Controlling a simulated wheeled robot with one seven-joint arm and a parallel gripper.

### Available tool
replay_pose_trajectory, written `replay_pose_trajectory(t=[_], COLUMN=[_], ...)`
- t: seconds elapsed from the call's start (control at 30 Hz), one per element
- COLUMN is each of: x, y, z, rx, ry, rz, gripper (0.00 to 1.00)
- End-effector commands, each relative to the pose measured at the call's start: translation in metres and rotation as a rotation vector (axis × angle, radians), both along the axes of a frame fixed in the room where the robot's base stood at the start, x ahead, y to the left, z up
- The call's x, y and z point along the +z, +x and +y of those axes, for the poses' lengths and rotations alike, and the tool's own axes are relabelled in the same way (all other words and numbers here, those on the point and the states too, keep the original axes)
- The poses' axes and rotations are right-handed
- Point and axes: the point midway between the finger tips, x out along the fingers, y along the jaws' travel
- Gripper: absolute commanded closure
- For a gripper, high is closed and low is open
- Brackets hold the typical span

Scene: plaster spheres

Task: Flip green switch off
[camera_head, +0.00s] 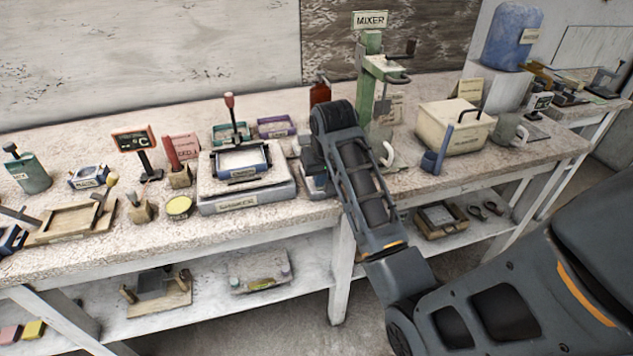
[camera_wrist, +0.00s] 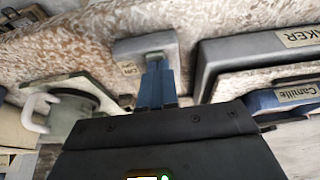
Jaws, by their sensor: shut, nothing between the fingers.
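My gripper (camera_wrist: 157,82) shows in the wrist view as two blue fingers held together, with nothing between them. Their tips are at a small grey box (camera_wrist: 128,52) with a label, where a pale metal part (camera_wrist: 156,56) shows just beyond the tips. The picture does not show for sure whether they touch. In the head view the grey box (camera_head: 318,190) is mostly hidden behind my arm, at the bench's front edge. No green switch lever shows clearly, and its position cannot be told.
The large grey shaker (camera_head: 247,199) stands just left of the box, with a blue-framed tray (camera_head: 241,164) on it. The green mixer (camera_head: 369,85) stands behind on the right, with a white-handled cup (camera_wrist: 65,112) near it. A cream bin (camera_head: 455,127) is further right.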

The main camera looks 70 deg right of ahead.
Motion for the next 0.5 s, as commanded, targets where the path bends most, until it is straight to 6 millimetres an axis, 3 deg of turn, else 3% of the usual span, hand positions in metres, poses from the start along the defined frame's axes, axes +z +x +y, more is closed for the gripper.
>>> replay_pose_trajectory(t=[0.5], x=[0.0057], y=[0.0085], z=[-0.0102], rx=[-0.002], ry=[0.001], rz=[0.001], gripper=[1.0])
